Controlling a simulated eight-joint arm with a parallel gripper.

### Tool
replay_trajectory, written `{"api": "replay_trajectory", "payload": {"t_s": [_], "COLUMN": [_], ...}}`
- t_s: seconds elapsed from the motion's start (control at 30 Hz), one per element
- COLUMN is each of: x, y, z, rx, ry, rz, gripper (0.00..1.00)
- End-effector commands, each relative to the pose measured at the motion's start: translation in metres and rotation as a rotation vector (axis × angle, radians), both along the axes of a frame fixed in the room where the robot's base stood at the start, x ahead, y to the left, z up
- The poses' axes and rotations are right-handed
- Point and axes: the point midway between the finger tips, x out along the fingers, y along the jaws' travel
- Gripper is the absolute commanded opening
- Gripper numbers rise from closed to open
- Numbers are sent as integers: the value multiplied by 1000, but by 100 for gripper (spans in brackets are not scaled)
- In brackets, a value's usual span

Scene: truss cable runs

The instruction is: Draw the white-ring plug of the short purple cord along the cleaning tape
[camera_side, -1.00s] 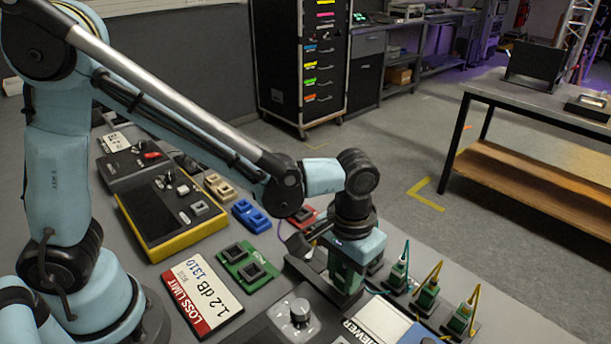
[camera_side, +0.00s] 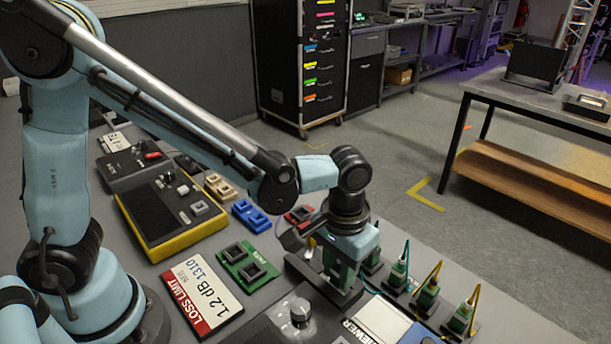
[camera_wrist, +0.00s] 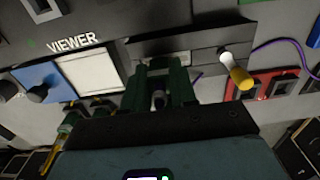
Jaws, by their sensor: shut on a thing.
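My gripper (camera_wrist: 166,88) has green fingers and is shut on a small grey part (camera_wrist: 158,99), which I take for the plug. Its white ring cannot be made out between the fingers. The purple cord (camera_wrist: 285,43) comes in from the right in the wrist view, and a short bit of it shows beside the fingers. In the side view my gripper (camera_side: 342,276) is low over the dark cleaner block (camera_side: 298,264). A pale strip, seemingly the cleaning tape (camera_wrist: 178,58), shows just beyond the fingertips. I cannot tell whether the plug touches it.
A white-and-yellow peg (camera_wrist: 237,70) stands on the cleaner block beside my gripper. A red holder (camera_wrist: 275,84) lies past it. The viewer (camera_side: 378,320) is in front, and a green holder (camera_side: 247,263) is left.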

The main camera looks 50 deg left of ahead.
Motion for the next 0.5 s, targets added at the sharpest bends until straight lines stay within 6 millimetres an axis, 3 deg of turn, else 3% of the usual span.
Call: {"api": "replay_trajectory", "payload": {"t_s": [0.5], "x": [0], "y": [5], "z": [0], "rx": [5], "ry": [0], "rz": [3], "gripper": [0]}}
